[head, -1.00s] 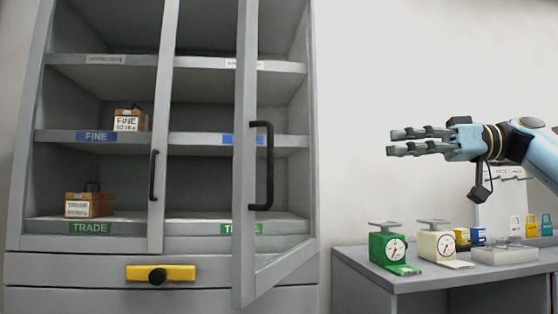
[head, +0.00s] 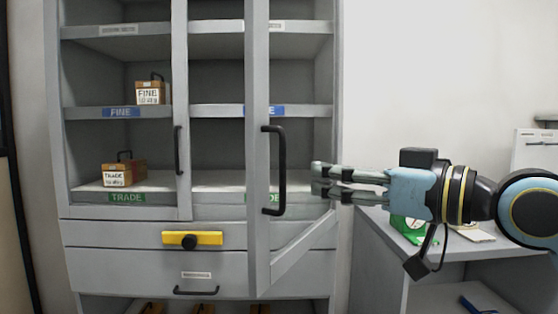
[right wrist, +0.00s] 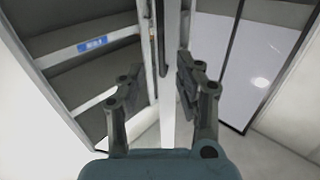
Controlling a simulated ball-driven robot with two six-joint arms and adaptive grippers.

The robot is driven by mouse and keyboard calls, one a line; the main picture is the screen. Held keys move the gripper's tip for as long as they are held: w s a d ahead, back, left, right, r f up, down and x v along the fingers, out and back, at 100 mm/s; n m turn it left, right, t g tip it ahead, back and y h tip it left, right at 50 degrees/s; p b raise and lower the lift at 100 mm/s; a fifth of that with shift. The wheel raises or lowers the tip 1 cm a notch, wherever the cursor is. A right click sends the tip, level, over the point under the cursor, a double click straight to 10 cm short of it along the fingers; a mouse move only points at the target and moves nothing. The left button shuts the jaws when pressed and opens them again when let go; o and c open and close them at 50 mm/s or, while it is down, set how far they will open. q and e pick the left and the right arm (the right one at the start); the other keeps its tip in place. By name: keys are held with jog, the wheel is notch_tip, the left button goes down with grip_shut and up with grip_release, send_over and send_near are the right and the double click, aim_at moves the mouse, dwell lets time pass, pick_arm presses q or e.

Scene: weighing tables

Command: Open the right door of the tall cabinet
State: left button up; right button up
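The tall cabinet (head: 75,232) is grey, with glass-fronted doors. Its right door (head: 257,90) stands partly open, swung out towards me, with a black bar handle (head: 281,172) on its frame. The left door (head: 181,80) is shut and has its own black handle (head: 178,150). My right gripper (head: 317,178) is just right of the right door's handle in the head view. In the right wrist view my right gripper (right wrist: 162,82) has its fingers apart, with the door's upright edge (right wrist: 171,110) between them; contact cannot be told. My left gripper is not in view.
A yellow latch plate (head: 210,238) sits below the doors, above a drawer. Weight boxes marked FINE (head: 149,93) and TRADE (head: 116,177) stand on the left shelves. A grey table (head: 380,255) at the right carries a green scale (head: 400,228), partly hidden by my arm.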

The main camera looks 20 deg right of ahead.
aim_at(285, 170)
jog(key=p+x, duration=0.1)
jog(key=x, duration=0.9)
jog(key=shift+s+a, duration=0.1)
grip_shut()
